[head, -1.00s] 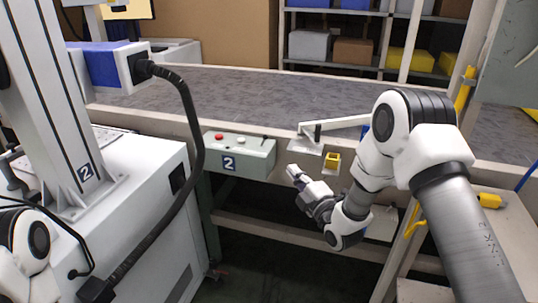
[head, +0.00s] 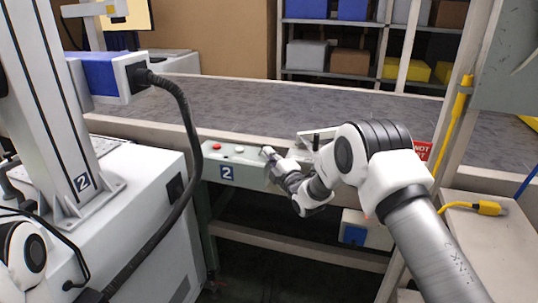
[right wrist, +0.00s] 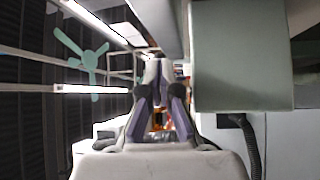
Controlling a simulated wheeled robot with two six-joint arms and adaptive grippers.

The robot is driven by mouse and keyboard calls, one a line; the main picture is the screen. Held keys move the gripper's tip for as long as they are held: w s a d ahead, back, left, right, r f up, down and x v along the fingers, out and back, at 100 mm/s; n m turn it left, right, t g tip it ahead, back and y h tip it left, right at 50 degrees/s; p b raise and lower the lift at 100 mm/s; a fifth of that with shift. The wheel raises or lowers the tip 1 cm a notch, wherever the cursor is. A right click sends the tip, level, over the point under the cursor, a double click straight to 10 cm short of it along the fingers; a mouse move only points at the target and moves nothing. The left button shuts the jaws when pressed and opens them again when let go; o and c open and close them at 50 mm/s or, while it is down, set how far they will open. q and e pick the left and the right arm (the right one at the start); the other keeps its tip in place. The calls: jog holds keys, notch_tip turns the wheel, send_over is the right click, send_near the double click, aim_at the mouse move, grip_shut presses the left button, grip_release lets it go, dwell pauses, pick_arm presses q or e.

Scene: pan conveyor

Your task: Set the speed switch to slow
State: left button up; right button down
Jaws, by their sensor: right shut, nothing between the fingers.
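The grey-green control box (head: 228,174) with the number 2 hangs on the front side of the conveyor. A red button (head: 217,146) and a white button (head: 239,149) are on its top. The speed switch cannot be made out now; the box's right end is partly covered by my right gripper (head: 268,153). That gripper is shut and empty, its tips at the box's right end; whether they touch it I cannot tell. In the right wrist view the shut fingers (right wrist: 160,72) are just left of the box (right wrist: 238,60). My left gripper is out of view.
The grey conveyor belt (head: 270,112) runs behind the box. A white machine (head: 140,210) with a thick black cable stands at left. A white and blue box (head: 362,232) is below the conveyor.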

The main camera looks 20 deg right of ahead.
jog(key=shift+w, duration=0.25)
